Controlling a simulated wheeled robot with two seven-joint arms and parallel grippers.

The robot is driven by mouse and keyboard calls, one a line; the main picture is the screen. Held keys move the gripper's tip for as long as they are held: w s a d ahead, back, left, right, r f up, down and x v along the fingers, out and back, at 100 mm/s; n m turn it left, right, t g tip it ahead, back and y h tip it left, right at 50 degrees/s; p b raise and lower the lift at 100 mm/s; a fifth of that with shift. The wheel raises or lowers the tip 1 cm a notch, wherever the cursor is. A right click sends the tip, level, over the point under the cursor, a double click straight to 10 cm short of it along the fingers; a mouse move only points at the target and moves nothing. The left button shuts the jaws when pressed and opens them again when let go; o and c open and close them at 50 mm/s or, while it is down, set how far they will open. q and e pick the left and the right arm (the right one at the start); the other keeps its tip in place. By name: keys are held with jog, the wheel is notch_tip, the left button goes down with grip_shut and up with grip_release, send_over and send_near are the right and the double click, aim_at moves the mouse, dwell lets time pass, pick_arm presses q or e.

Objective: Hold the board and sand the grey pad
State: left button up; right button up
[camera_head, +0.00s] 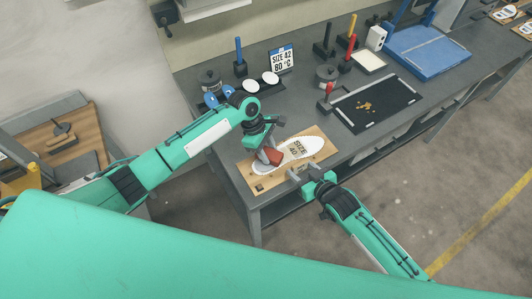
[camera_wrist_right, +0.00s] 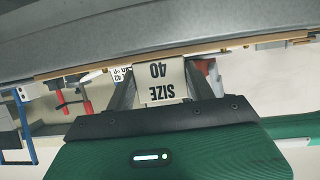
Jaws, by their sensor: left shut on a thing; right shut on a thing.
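A light wooden board (camera_head: 250,187) lies on the grey bench near its front corner, with a white insole shape (camera_head: 313,144) marked SIZE 40 on it. My left gripper (camera_head: 268,150) is shut on a red-brown sanding block (camera_head: 273,157), low over the left part of the insole; whether it touches cannot be told. I cannot make out the grey pad; the block and gripper cover that area. My right gripper (camera_head: 303,175) is shut on the board's front edge. The right wrist view shows SIZE 40 upside down between its fingers (camera_wrist_right: 160,88), and the board's wooden edge (camera_wrist_right: 90,69).

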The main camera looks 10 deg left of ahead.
pick_arm(q)
jog(key=shift+r, duration=3.55)
pick_arm(e)
jog(key=o, duration=1.2)
jog(key=shift+c, duration=0.2)
jog(key=v, duration=1.2)
